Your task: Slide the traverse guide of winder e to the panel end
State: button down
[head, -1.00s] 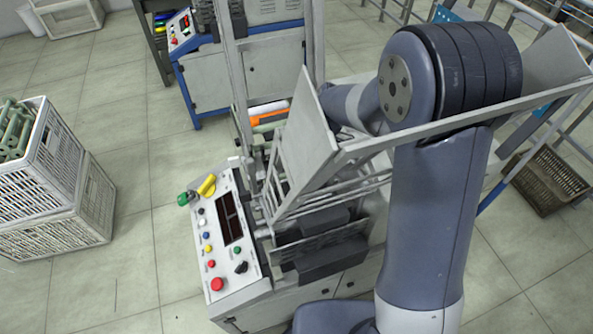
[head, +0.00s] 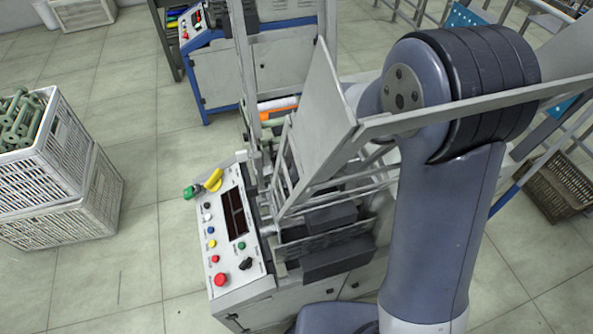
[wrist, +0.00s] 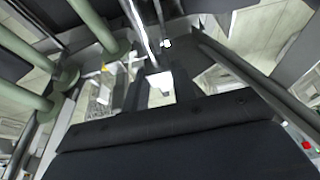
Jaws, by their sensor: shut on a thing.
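Winder e appears to be the machine in front of me in the head view, with its light control panel (head: 222,262) at the near left end. Its display, coloured buttons and a yellow handle show there. My gripper (wrist: 160,84) shows in the wrist view as a dark body with short fingers, shut on a small part among metal rods, which I take to be the traverse guide; its outline is unclear. In the head view the guide and my fingers are hidden behind the winder's tilted plate (head: 318,110) and frame bars. The guide's distance from the panel end cannot be read.
Green bobbins (wrist: 96,22) and rods lie close on the left in the wrist view. White crates (head: 60,190) with green bobbins stand at left in the head view. Another winder (head: 225,78) stands behind. A brown basket (head: 560,183) is at right. Open floor lies left of the panel.

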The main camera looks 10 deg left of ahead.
jog(key=c, duration=1.2)
grip_release()
jog(key=shift+o, duration=0.2)
jog(key=b+v, duration=0.1)
jog(key=v, duration=1)
jog(key=shift+f, duration=0.2)
jog(key=p+x, duration=0.1)
jog(key=x, duration=1)
jog(key=shift+w+d+r+p, duration=0.15)
jog(key=shift+w+d+p, duration=0.2)
jog(key=shift+d, duration=0.25)
jog(key=shift+w+d+r+p, duration=0.15)
jog(key=shift+w+d+p, duration=0.15)
jog(key=shift+d, duration=0.25)
jog(key=shift+w+d+f, duration=0.1)
jog(key=shift+w+d, duration=0.05)
jog(key=shift+d, duration=0.35)
